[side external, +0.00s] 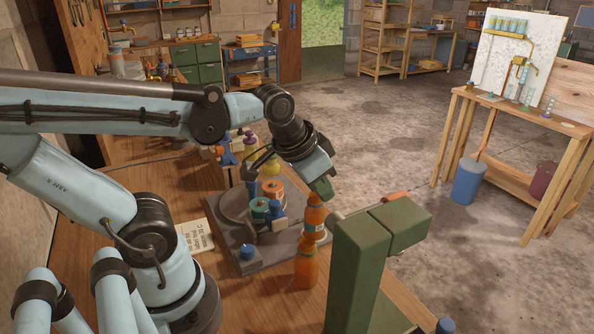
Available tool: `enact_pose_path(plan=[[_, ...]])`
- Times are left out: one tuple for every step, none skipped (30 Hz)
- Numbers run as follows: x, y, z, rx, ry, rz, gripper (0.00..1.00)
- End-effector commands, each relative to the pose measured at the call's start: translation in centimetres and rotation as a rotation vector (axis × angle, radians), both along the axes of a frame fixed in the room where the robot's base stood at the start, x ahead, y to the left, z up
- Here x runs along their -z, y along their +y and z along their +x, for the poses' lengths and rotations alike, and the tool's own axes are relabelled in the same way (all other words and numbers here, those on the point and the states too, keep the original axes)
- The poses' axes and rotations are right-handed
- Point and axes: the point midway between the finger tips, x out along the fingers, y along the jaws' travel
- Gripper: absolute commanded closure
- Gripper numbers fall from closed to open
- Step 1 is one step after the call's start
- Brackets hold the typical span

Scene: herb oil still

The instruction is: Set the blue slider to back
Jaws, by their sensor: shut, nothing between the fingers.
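I cannot tell for sure which blue part is the slider. A small blue knob (247,252) sits at the near left of a grey base plate (282,258). Another blue piece (276,209) stands among the orange and green spools on the round part of that plate. My gripper (324,192) points down at the plate's right side, just above or beside the top of an orange bottle (306,262). It is shut and holds nothing. It is apart from both blue parts. Whether it touches the bottle is unclear.
A green post with a block (358,270) stands right of the bottle and hides part of the wooden bench. A paper note (195,236) lies left of the plate. Several coloured fittings (240,150) stand behind it. A separate wooden table (510,108) is far right.

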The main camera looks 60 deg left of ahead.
Motion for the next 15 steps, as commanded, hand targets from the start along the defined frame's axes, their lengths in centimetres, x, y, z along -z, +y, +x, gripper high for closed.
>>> enact_pose_path(plan=[[0.3, -0.4, -0.3, -0.007, -0.039, -0.015, 1.0], [0.4, -0.5, -0.3, -0.012, -0.06, -0.023, 1.0], [0.5, -0.7, -0.4, -0.017, -0.084, -0.033, 1.0], [0.6, -0.9, -0.4, -0.021, -0.099, -0.04, 1.0], [0.6, -1.0, -0.4, -0.024, -0.11, -0.045, 1.0], [0.7, -1.1, -0.4, -0.026, -0.123, -0.05, 1.0], [0.7, -1.1, -0.4, -0.027, -0.128, -0.053, 1.0], [0.7, -1.1, -0.4, -0.027, -0.128, -0.053, 1.0], [0.6, -1.0, -0.3, -0.026, -0.122, -0.051, 1.0], [0.4, -1.0, -0.2, -0.025, -0.113, -0.046, 1.0], [0.3, -0.8, -0.1, -0.023, -0.098, -0.041, 1.0], [0.0, -0.6, 0.1, -0.018, -0.072, -0.029, 1.0], [-0.2, -0.4, 0.3, -0.012, -0.047, -0.018, 1.0], [-0.4, -0.1, 0.5, -0.007, -0.02, -0.008, 1.0], [-0.7, 0.2, 0.8, 0.002, 0.021, 0.006, 1.0]])
